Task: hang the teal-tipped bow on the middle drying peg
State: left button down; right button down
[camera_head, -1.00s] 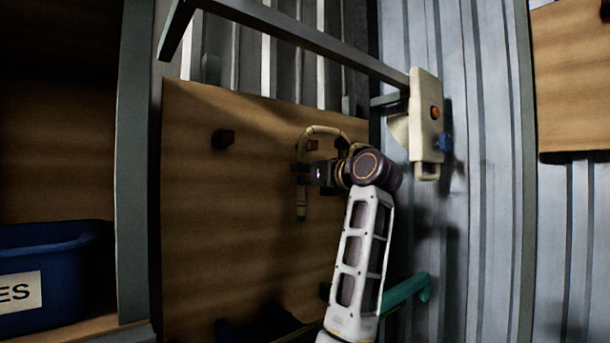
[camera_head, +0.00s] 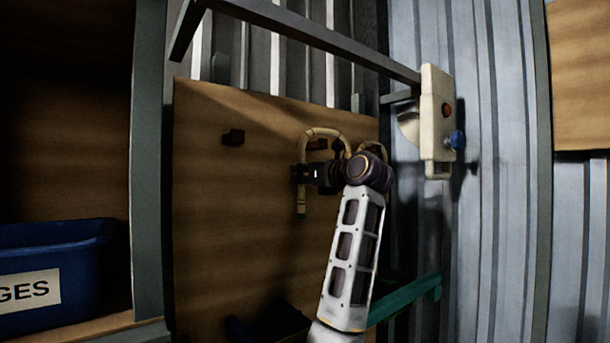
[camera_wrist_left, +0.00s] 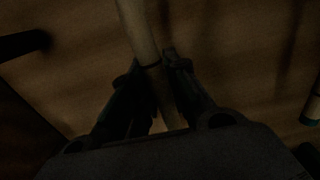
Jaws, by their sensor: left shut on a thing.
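The bow (camera_head: 325,131) is a cream rattan rod bent into an arch, its curve up and one leg hanging down. My left gripper (camera_head: 300,173) is shut on that leg; the rod (camera_wrist_left: 140,32) also runs between the fingers (camera_wrist_left: 156,68) in the left wrist view. A teal band (camera_wrist_left: 312,114) shows on a rod end at that view's right edge. A dark peg (camera_head: 317,144) on the wooden board shows just under the arch; I cannot tell whether they touch. Another peg (camera_head: 233,137) is bare at the left. My wrist hides the bow's other leg. My right gripper is not seen.
The wooden board (camera_head: 215,240) stands behind the bow. A blue bin (camera_head: 85,250) sits on a shelf at left. A teal bar (camera_head: 405,297) is low at right.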

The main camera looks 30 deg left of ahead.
pick_arm(q)
jog(key=shift+w+a+f, duration=0.2)
jog(key=shift+w+a, duration=0.05)
jog(key=shift+a, duration=0.35)
jog(key=shift+w+a+f, duration=0.15)
jog(key=shift+w+a, duration=0.1)
jog(key=shift+a, duration=0.3)
jog(key=shift+w+a+f, duration=0.2)
jog(key=shift+w+a, duration=0.05)
jog(key=shift+a, duration=0.35)
jog(key=c, duration=1.3)
grip_release()
jog(key=v, duration=1.2)
jog(key=v, duration=0.9)
dwell(0.5)
